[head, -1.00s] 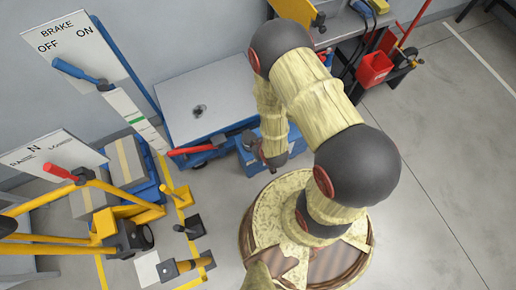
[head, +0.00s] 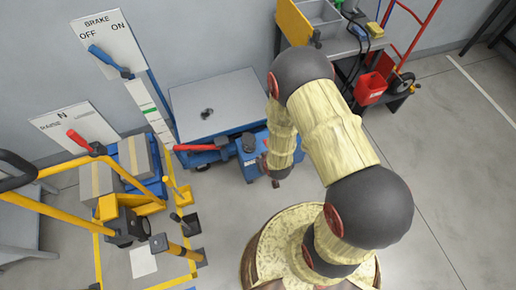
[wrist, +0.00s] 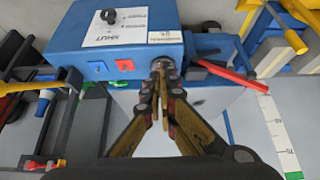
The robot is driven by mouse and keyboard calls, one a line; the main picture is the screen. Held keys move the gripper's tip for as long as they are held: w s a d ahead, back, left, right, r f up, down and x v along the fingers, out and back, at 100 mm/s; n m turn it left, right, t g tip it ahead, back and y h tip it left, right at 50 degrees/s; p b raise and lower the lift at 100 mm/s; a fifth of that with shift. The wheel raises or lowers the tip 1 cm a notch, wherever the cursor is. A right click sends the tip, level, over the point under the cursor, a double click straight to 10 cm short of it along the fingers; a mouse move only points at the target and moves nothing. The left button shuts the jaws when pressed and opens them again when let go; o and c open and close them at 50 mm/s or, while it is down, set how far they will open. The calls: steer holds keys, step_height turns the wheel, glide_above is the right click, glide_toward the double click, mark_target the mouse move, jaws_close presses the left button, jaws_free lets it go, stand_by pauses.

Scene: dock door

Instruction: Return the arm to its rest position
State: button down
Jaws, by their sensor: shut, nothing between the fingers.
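My gripper (head: 270,175) hangs low at the end of the arm, partly hidden by the arm links, in front of the blue control box (head: 255,150). In the wrist view my gripper (wrist: 160,68) is shut and empty. Its fingertips lie over the lower edge of the blue control box (wrist: 110,40), just beside a round dark knob. I cannot tell whether they touch. The box has a red and a blue square button and a white label.
A grey platform (head: 215,105) with a red-handled lever (head: 195,148) stands behind. Yellow rails (head: 40,235) and boxes (head: 100,185) are at left. BRAKE (head: 102,42) and lever panels (head: 75,130) are on the left. The floor at right is clear.

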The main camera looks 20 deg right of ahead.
steer(key=s+g, duration=0.5)
steer(key=s, duration=0.6)
steer(key=s+r+t, duration=0.2)
steer(key=r, duration=2.2)
steer(key=s+r+t, duration=0.2)
steer(key=r, duration=2.3)
steer(key=shift+s+a, duration=0.15)
steer(key=shift+s, duration=0.1)
steer(key=shift+r, duration=0.1)
